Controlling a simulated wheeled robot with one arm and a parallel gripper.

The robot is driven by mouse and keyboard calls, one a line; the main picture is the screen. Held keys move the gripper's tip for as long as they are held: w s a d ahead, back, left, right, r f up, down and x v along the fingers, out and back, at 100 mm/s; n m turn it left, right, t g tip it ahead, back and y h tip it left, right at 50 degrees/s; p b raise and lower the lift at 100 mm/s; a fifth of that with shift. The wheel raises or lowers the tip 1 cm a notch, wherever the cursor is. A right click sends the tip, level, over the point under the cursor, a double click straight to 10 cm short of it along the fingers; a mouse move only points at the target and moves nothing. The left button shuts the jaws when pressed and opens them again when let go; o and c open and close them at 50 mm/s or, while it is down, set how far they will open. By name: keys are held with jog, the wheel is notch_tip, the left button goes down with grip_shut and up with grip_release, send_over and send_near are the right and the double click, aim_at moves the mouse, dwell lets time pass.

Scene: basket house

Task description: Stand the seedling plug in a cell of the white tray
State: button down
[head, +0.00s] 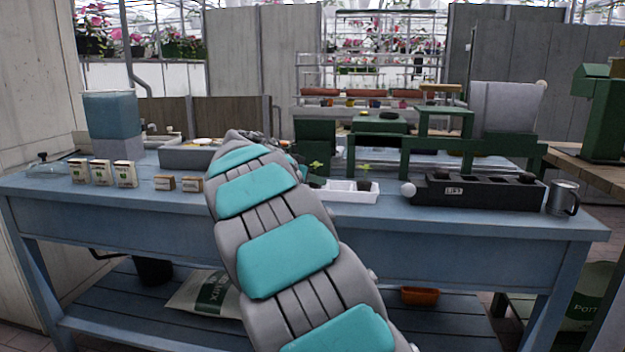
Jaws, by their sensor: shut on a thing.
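The white tray (345,194) lies on the blue bench near its front edge, right of my arm. A seedling with a dark plug (364,184) stands in its right end. Another small green seedling plug (316,165) shows just right of my wrist, above the tray's left end. My gripper (305,175) is mostly hidden behind my arm and is shut on this left seedling plug. The fingertips cannot be made out. I cannot tell whether the held plug touches the tray.
A black labelled planter box (480,191), a white ball (408,189) and a metal mug (562,198) stand to the right. Seed packets (101,172) and small boxes (165,183) stand left. A green stand (415,148) rises behind the tray.

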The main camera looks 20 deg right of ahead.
jog(key=shift+f, duration=0.2)
jog(key=c, duration=0.8)
grip_release()
jog(key=shift+r, duration=0.1)
jog(key=shift+r, duration=0.1)
jog(key=b+v, duration=0.1)
jog(key=v, duration=1.1)
jog(key=shift+b, duration=0.35)
jog(key=shift+s, duration=0.1)
